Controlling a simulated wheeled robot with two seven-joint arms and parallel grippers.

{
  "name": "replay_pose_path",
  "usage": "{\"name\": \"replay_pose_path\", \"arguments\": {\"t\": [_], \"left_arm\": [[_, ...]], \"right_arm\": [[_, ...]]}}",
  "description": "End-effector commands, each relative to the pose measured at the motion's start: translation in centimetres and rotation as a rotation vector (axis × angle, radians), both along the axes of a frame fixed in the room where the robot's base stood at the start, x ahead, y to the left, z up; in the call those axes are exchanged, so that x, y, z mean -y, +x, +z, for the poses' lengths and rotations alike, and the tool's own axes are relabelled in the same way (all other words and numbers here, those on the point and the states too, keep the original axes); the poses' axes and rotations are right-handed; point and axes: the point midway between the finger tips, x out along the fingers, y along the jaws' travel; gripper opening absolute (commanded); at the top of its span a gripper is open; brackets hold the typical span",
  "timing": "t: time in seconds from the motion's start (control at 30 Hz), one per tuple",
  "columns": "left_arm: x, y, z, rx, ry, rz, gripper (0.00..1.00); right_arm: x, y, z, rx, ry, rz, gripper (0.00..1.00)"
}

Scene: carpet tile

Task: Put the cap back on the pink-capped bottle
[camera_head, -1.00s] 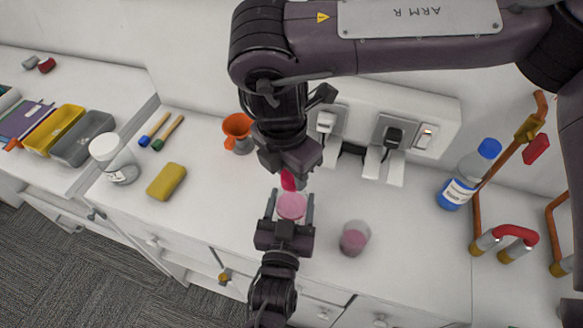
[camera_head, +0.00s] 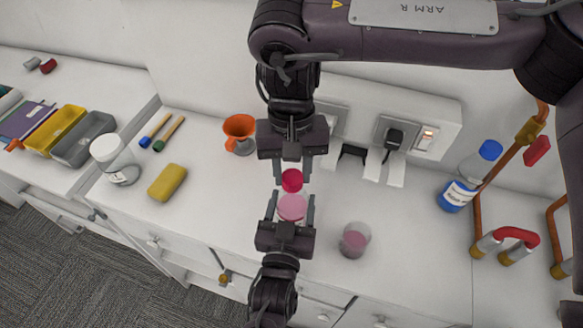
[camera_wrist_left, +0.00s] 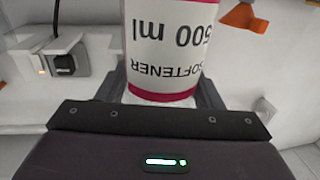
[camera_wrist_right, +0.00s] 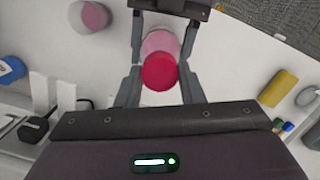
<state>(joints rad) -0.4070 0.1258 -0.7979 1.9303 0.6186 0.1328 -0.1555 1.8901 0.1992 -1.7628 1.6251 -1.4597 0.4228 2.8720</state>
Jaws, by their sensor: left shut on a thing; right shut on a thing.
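The bottle (camera_head: 292,208) looks pale pink from above. In the left wrist view its white label (camera_wrist_left: 170,45) has magenta bands and reads "SOFTENER 500 ml", upside down. My left gripper (camera_head: 290,212) is shut around the bottle's sides. The deep-pink cap (camera_head: 292,180) is held in my right gripper (camera_head: 293,172), which points down from above. In the right wrist view the cap (camera_wrist_right: 160,72) sits between the fingertips and overlaps part of the bottle (camera_wrist_right: 161,42). The bottle's mouth is hidden, and I cannot tell whether cap and bottle touch.
A beaker of pink liquid (camera_head: 354,240) stands right of the bottle. An orange funnel (camera_head: 239,130) stands behind, left of my right gripper. A yellow sponge (camera_head: 167,183) and white-lidded jar (camera_head: 115,160) are left. A blue-capped bottle (camera_head: 462,185) stands right, near copper pipes.

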Motion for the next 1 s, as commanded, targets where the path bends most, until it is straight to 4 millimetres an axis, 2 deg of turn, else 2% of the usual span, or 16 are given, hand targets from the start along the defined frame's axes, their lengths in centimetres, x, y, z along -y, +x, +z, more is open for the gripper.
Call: {"name": "replay_pose_path", "arguments": {"t": [0.1, 0.13, 0.27, 0.57, 0.83, 1.0], "left_arm": [[0.0, 0.0, 0.0, -0.001, -0.001, -0.001, 0.00], [0.0, 0.0, 0.0, -0.001, -0.001, -0.001, 0.00], [0.0, 0.0, 0.0, -0.001, -0.001, -0.001, 0.00], [0.0, 0.0, 0.0, -0.002, -0.001, 0.000, 0.00], [0.0, 0.0, -0.1, -0.002, -0.001, 0.000, 0.00], [0.0, 0.0, -0.1, -0.001, -0.001, 0.000, 0.00]], "right_arm": [[0.0, 0.1, 0.1, 0.004, -0.001, 0.004, 0.14], [0.0, 0.1, 0.1, 0.004, -0.001, 0.004, 0.39], [0.0, 0.1, 0.1, 0.003, -0.001, 0.005, 0.56], [0.0, 0.1, 0.2, 0.003, -0.002, 0.008, 0.56], [0.0, 0.1, 3.6, 0.006, -0.002, 0.008, 0.56], [0.0, 0.0, 4.5, 0.002, -0.003, 0.008, 0.56]]}}
